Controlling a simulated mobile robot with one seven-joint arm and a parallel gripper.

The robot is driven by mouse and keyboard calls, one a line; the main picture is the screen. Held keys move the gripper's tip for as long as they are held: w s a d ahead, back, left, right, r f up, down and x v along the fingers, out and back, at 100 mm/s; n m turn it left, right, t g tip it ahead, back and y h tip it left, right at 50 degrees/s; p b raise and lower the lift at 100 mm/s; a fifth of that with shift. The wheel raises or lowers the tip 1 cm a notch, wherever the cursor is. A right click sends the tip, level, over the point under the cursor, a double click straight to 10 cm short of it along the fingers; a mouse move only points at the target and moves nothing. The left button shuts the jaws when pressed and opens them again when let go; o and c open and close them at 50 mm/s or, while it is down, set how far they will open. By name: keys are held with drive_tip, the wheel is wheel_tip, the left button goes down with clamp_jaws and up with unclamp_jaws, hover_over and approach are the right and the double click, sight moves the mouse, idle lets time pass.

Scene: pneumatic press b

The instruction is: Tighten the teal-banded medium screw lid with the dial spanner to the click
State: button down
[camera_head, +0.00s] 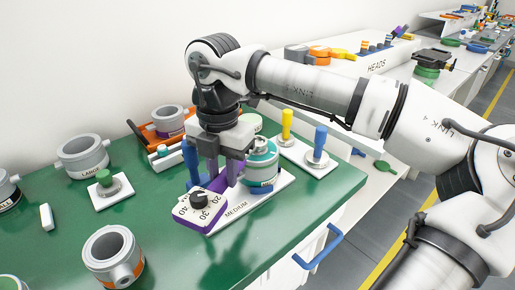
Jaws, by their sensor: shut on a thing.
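The teal-banded medium vessel (263,172) stands upright on a white plate marked MEDIUM (237,208), near the right side of the green bench. Its grey lid (262,147) is on top and partly behind my gripper. My gripper (217,176) points down just left of the vessel and is shut on the purple dial spanner (184,221). The spanner's white face, with a black knob and the numbers 20, 30 and 40, shows in front of the fingers. Its far end is hidden, so I cannot tell whether it touches the lid.
A blue post (191,166) stands close behind the spanner on the left. Yellow (287,125) and blue (319,144) handled tools stand on a white plate to the right. Grey ring vessels (82,155) and an orange-banded one (112,254) stand left.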

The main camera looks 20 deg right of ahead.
drive_tip(key=shift+r, duration=0.45)
idle(0.6)
drive_tip(key=shift+d, duration=0.1)
idle(0.6)
drive_tip(key=shift+r, duration=0.5)
